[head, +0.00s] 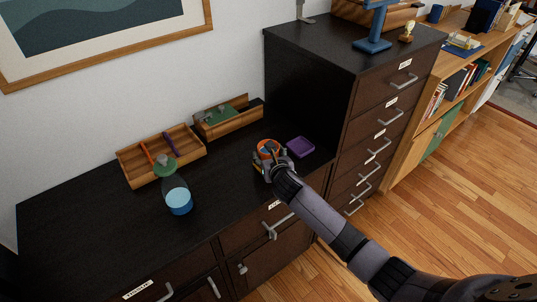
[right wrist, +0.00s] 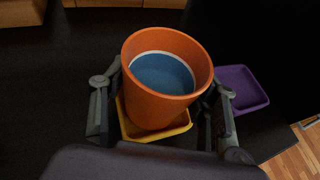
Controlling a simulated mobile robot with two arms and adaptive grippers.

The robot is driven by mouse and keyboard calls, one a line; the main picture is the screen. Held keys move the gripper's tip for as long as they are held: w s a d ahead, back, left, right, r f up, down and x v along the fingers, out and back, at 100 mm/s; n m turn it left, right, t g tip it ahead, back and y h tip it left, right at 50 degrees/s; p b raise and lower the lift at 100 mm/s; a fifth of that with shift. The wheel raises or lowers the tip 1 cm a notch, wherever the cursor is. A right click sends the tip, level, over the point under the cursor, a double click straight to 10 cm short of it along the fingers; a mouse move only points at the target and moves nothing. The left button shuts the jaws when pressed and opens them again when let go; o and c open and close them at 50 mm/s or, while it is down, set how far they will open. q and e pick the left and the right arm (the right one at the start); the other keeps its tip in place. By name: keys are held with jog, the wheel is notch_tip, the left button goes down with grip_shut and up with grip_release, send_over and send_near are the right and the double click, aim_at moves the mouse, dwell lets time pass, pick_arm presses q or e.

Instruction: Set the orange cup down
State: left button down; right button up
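The orange cup (right wrist: 146,97) stands upright, with a pale inner rim and blue inside, and also shows in the head view (head: 266,146). A yellow tray or coaster (right wrist: 167,132) shows beneath it; whether the cup rests on it is hard to tell. My right gripper (right wrist: 166,92) has one finger on each side of the cup; it also shows in the head view (head: 272,163) low over the black top. Narrow gaps show beside the cup's lower wall, but finger contact higher up is unclear. My left gripper is not in view.
A purple tray (head: 300,146) lies close to the cup's right. A tall dark drawer cabinet (head: 312,85) rises beyond it. Wooden organizers (head: 137,176) stand along the wall, with a clear container with blue inside (head: 179,201) in front. The black top (head: 95,235) is bare at left.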

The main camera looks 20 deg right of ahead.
jog(key=shift+o, duration=1.4)
jog(key=shift+r, duration=0.15)
jog(key=shift+s+r, duration=0.1)
jog(key=shift+s, duration=0.05)
jog(key=v, duration=1.1)
jog(key=shift+s+p, duration=0.35)
